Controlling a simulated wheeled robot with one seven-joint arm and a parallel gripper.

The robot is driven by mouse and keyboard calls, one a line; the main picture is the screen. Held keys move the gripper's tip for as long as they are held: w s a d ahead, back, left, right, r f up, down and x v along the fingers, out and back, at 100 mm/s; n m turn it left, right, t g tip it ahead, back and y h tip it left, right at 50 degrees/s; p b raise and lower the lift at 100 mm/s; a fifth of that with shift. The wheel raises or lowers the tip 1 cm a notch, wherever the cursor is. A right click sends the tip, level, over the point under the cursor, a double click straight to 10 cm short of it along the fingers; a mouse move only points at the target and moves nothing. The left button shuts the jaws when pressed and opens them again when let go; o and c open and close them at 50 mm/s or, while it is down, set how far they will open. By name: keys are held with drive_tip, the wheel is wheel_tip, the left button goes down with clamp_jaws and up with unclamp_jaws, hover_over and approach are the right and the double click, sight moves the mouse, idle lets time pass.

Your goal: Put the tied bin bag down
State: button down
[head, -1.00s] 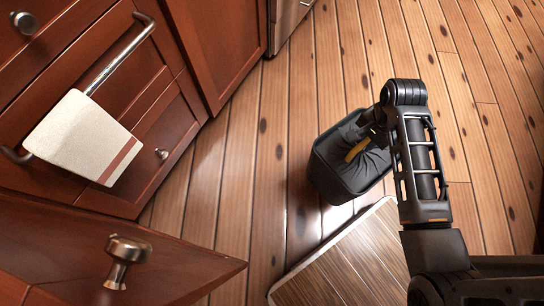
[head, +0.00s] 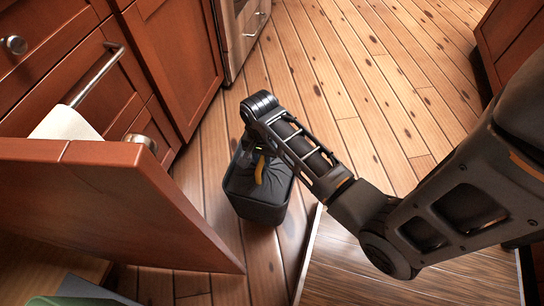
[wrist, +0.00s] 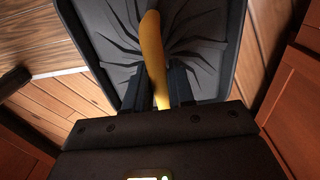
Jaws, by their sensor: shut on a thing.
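The dark bin bag (head: 256,207) has a boxy body and a creased, gathered top with a yellow tie (head: 259,170). My gripper (head: 249,150) is above the bag. In the wrist view, the fingers (wrist: 176,88) are shut on the yellow tie (wrist: 153,55), in front of the bag's folded top (wrist: 205,45). A raised dark rim (wrist: 237,45) runs around the folds; I cannot tell whether it belongs to the bag or to a separate bin. The bag's underside is hidden, so I cannot tell whether it touches the floor.
A red-brown open panel (head: 90,205) juts in from the lower left, near the bag. Cabinets (head: 175,55) with a hanging towel (head: 65,122) line the left. A dark wooden platform or mat (head: 345,275) lies right of the bag. Bare plank floor (head: 330,70) stretches ahead.

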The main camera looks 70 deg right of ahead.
drive_tip(key=w+f+b, duration=0.1)
drive_tip(key=w, duration=0.1)
drive_tip(key=w+f+b, duration=0.1)
drive_tip(key=w+f, duration=0.1)
drive_tip(key=w, duration=0.1)
drive_tip(key=w+f+b, duration=0.1)
drive_tip(key=w, duration=0.2)
drive_tip(key=shift+d+f, duration=0.25)
drive_tip(key=shift+f, duration=0.1)
drive_tip(key=shift+f+b, duration=1.25)
drive_tip(key=shift+f, duration=0.85)
drive_tip(key=c, duration=1)
unclamp_jaws()
drive_tip(key=shift+o, duration=0.2)
